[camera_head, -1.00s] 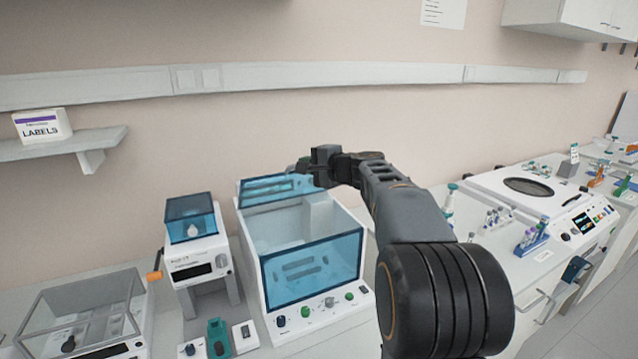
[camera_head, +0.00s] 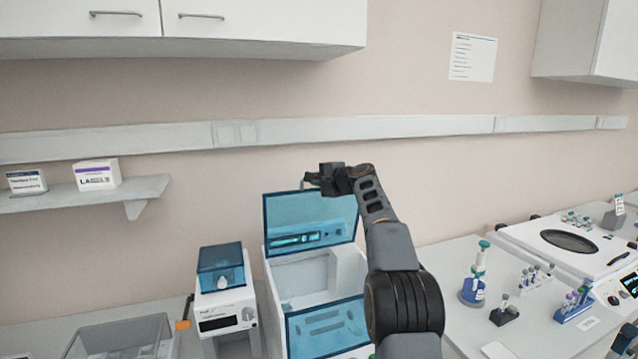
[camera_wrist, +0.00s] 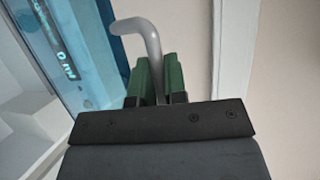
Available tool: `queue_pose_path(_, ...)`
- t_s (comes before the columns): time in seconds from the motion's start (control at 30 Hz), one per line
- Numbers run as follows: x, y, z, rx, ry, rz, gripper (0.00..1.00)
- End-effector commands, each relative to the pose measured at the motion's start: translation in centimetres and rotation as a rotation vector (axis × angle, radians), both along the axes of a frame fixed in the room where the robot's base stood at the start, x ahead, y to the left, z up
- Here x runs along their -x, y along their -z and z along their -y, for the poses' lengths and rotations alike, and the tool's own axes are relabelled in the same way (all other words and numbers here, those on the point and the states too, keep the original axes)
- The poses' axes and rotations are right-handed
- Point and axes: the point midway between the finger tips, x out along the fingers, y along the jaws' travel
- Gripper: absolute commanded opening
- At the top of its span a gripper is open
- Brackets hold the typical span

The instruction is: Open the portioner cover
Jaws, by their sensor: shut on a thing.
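The portioner (camera_head: 352,268) is a white box with a blue see-through front window (camera_head: 326,328). Its blue see-through cover (camera_head: 338,215) stands raised, about upright, at the back of the box, and the white inside shows. My gripper (camera_head: 312,180) is at the cover's upper edge. In the wrist view my gripper's green fingers (camera_wrist: 155,82) are shut on a grey bent handle (camera_wrist: 151,42), beside the blue cover (camera_wrist: 70,50). The handle's far end is hidden between the fingers. My arm hides part of the box's right side.
A smaller device with a blue lid (camera_head: 221,265) stands close on the left. A grey clear-lidded box (camera_head: 120,340) is farther left. A shelf (camera_head: 85,195) holds label boxes. Bottles (camera_head: 474,275) and tube racks stand on the right. Wall cupboards (camera_head: 240,30) hang above.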

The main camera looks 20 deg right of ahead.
Motion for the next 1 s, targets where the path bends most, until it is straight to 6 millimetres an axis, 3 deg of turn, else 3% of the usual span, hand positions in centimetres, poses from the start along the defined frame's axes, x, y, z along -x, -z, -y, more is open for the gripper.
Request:
queue_pose_path(0.6,-0.66,-0.14,-0.12,-0.001,-0.001,0.0,0.0)
queue_pose_path(0.63,-0.66,-0.14,-0.12,-0.001,-0.001,0.0,0.14)
queue_pose_path(0.8,-0.65,-0.15,-0.09,0.0,0.0,0.0,0.31)
queue_pose_path(0.87,-0.65,-0.14,-0.08,0.0,0.0,0.0,0.36)
queue_pose_path(1.0,-0.65,-0.14,-0.04,0.0,0.0,0.0,0.36)
